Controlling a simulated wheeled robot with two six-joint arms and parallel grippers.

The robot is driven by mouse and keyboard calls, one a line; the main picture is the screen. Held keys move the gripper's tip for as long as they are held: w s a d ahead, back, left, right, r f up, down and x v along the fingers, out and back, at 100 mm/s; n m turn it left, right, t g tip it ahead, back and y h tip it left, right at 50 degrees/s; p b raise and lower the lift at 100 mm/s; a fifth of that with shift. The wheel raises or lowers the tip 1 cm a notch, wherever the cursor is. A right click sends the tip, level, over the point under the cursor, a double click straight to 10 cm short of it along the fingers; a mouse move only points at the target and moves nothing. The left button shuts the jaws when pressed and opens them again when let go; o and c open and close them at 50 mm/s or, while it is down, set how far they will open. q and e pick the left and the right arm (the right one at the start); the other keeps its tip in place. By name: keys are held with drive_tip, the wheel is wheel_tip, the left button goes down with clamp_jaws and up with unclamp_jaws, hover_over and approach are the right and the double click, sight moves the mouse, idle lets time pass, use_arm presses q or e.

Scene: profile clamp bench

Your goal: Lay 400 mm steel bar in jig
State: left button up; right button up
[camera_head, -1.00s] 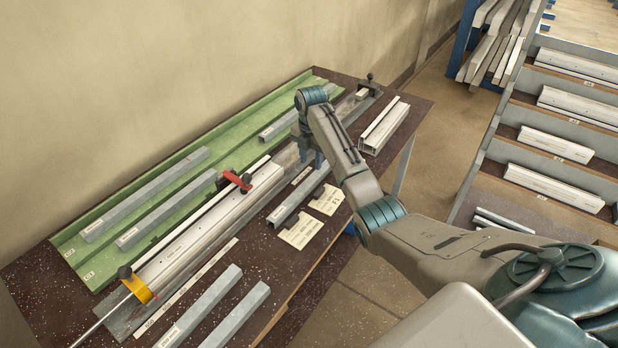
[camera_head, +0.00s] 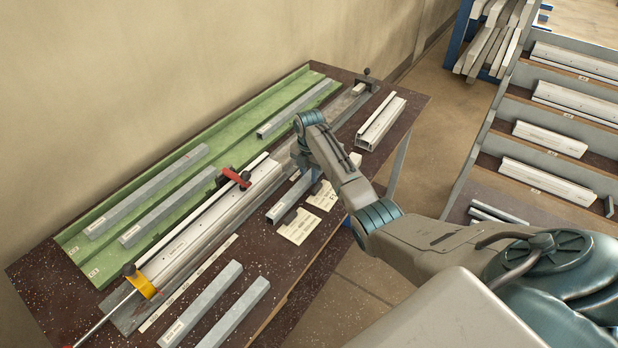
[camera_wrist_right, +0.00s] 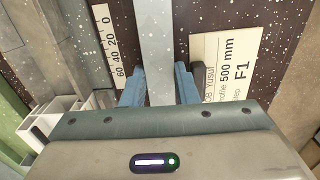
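My right gripper (camera_head: 297,172) is low over the bench, straddling a grey steel bar (camera_head: 283,208) beside the paper cards. In the right wrist view, its two blue fingers (camera_wrist_right: 160,85) stand on either side of the bar (camera_wrist_right: 157,35), close to its sides with slight gaps visible. The bar lies flat; its far part is hidden by my arm in the head view. Its length marking is not readable. A long clamp jig (camera_head: 207,226) with pale rails, a red lever (camera_head: 234,178) and a yellow end piece (camera_head: 139,284) runs along the bench. My left gripper is not visible.
A green tray (camera_head: 98,262) behind the jig holds several grey bars. Two more bars (camera_head: 203,303) lie at the near edge beside a printed scale (camera_head: 188,285). Cards (camera_head: 297,228) lie beside the straddled bar. Pale profiles (camera_head: 381,122) stand far right. A stepped rack (camera_head: 487,140) is beyond.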

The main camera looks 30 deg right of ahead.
sight(309, 175)
clamp_jaws()
wheel_tip(309, 175, up, 9)
drive_tip(key=b, duration=0.3)
drive_tip(key=shift+f+b, duration=0.15)
drive_tip(key=shift+b, duration=0.2)
drive_tip(key=shift+f+b, duration=0.2)
drive_tip(key=shift+b, duration=0.3)
drive_tip(key=shift+r, duration=0.1)
